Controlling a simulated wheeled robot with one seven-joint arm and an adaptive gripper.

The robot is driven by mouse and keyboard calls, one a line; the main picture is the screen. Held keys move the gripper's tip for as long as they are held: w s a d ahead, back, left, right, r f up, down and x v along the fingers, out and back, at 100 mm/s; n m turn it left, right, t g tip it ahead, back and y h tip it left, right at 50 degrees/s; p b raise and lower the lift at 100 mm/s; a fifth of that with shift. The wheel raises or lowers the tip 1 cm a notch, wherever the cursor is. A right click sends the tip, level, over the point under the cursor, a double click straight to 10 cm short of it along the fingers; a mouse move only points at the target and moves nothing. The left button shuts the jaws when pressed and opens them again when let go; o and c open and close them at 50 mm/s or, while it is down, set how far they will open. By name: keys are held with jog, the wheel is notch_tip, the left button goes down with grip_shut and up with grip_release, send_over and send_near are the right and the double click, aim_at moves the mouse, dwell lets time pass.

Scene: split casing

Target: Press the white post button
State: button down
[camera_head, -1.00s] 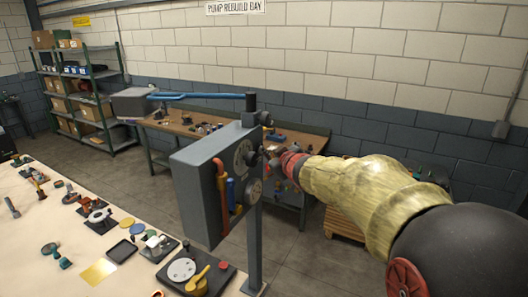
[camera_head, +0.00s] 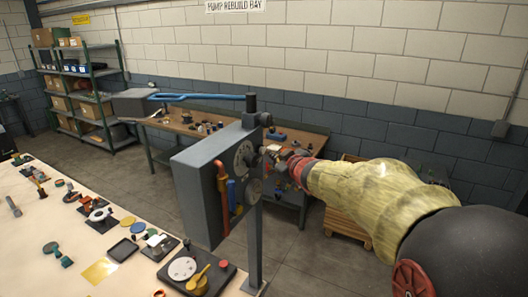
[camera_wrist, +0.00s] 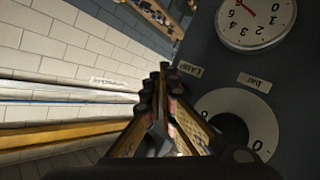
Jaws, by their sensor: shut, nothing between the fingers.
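The grey control panel (camera_head: 196,200) stands on a post in the middle of the head view. My gripper (camera_head: 266,151) is at the panel's dial side, shut and empty. In the wrist view its fingertips (camera_wrist: 165,72) are together beside the dark panel face (camera_wrist: 203,48), close to a small label that seems to read LAMP (camera_wrist: 190,71). I cannot make out a white post button for certain in either view; my fingers may hide it. I cannot tell whether the fingertips touch the panel.
A round gauge (camera_wrist: 256,20) and a white dial ring (camera_wrist: 262,131) with a dark knob are on the panel, right of my fingers. A cream table (camera_head: 40,250) with several parts lies at left.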

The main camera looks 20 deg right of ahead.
jog(key=s+d+p, duration=0.1)
jog(key=s, duration=0.1)
jog(key=s+d+p, duration=0.2)
jog(key=shift+s+d, duration=0.3)
dwell(0.5)
